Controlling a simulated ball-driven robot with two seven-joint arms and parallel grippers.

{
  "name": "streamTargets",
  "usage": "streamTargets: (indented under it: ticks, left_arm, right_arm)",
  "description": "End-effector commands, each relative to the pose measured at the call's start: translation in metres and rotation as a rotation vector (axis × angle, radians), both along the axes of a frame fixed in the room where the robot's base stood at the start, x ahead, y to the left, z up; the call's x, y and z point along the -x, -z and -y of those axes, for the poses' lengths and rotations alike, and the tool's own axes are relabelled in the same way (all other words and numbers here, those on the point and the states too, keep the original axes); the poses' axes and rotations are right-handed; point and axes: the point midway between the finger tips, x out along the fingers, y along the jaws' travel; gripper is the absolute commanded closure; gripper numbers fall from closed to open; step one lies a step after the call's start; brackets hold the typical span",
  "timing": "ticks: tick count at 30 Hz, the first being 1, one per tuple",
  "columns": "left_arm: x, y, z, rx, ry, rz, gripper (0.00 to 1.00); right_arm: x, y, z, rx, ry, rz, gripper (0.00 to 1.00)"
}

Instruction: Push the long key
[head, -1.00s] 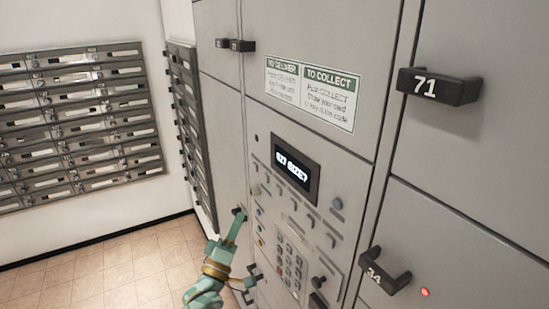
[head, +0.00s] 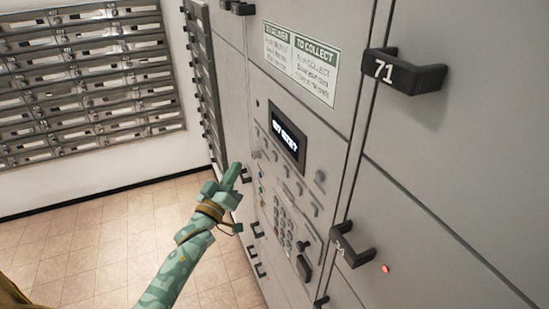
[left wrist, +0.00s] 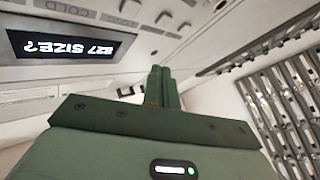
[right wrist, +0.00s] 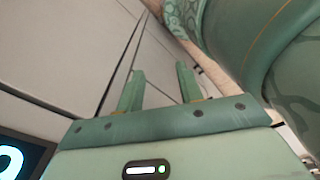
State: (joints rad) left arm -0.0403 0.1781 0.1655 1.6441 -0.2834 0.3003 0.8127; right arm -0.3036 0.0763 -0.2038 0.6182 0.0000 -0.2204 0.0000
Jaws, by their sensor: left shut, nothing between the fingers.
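The grey control panel (head: 287,215) is on the locker wall, right of my left gripper in the head view. Under its lit display (head: 287,133) are several small keys and a keypad (head: 284,222). I cannot tell for certain which one is the long key. My left gripper (head: 235,170) is shut and empty, its fingertips near the panel's left edge. In the left wrist view its fingers (left wrist: 159,73) are together, with the display (left wrist: 60,45) upside down beside them. My right gripper (right wrist: 161,75) shows only in its wrist view, open with nothing between the fingers.
A black handle marked 71 (head: 405,75) and another handle (head: 350,246) stick out on the right. More small handles are below my left gripper. An instruction sign (head: 300,60) is above the display. Mailboxes (head: 90,80) hang on the far wall; the tiled floor (head: 90,240) is clear.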

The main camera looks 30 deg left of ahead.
Motion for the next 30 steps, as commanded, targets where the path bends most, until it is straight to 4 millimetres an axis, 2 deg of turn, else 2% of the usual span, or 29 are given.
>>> streamTargets:
  ticks: [4,10,15,21,30]
  left_arm:
    - [-0.015,0.003,0.012,0.003,0.0,0.003,1.0]
    - [-0.037,0.003,0.031,0.003,0.001,0.004,1.0]
    - [-0.051,0.001,0.043,0.003,0.0,0.001,1.0]
    - [-0.058,0.001,0.05,0.001,0.0,0.0,1.0]
    - [-0.059,0.0,0.05,0.001,0.0,0.0,1.0]
  right_arm:
    - [-0.004,0.012,0.008,0.011,0.002,0.005,0.64]
    - [-0.004,0.027,0.009,0.011,0.003,0.005,0.64]
    - [-0.004,0.029,0.007,0.009,0.003,0.005,0.64]
    - [-0.004,0.031,0.002,0.003,0.004,0.005,0.64]
    - [-0.004,0.03,-0.002,-0.002,0.004,0.006,0.64]
